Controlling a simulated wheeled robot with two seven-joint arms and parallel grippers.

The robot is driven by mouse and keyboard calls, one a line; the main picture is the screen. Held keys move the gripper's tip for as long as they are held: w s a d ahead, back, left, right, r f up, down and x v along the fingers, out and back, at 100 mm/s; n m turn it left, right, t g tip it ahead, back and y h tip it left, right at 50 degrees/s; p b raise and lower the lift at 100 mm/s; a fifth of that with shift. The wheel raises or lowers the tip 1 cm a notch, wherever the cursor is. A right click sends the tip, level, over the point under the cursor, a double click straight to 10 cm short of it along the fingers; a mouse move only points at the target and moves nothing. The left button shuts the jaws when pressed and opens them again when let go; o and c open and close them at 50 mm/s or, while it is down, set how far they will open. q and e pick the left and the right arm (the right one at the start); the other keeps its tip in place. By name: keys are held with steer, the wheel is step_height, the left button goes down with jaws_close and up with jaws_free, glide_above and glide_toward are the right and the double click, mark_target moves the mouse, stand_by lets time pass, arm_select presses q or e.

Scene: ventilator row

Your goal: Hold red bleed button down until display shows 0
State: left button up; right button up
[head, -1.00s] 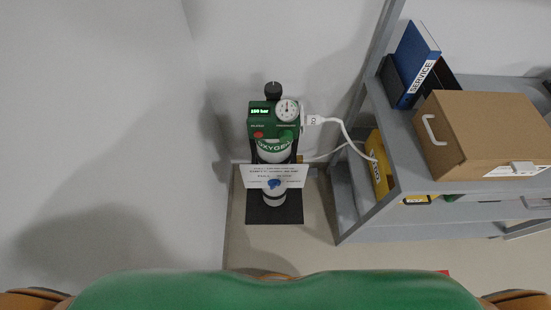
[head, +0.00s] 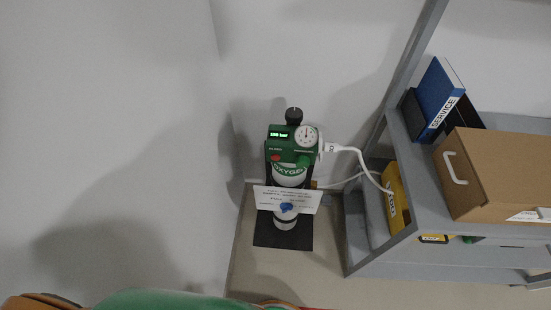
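The oxygen unit stands in the wall corner in the head view, with a green regulator block (head: 283,147) on a white cylinder (head: 289,175) marked OXYGEN. The red bleed button (head: 276,158) is on the block's lower left front. The lit green display (head: 279,135) above it appears to read 100 bar, though the digits are small. A round white gauge (head: 306,135) sits at the block's upper right, and a black knob (head: 294,116) is on top. Neither of my grippers is in view, and nothing touches the button.
A white hose (head: 352,150) runs from the block to the grey shelf (head: 365,262) on the right. The shelf holds a cardboard box (head: 495,170), a blue SERVICE binder (head: 441,95) and a yellow box (head: 395,200). A white sign (head: 268,196) hangs on the cylinder. Floor in front is clear.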

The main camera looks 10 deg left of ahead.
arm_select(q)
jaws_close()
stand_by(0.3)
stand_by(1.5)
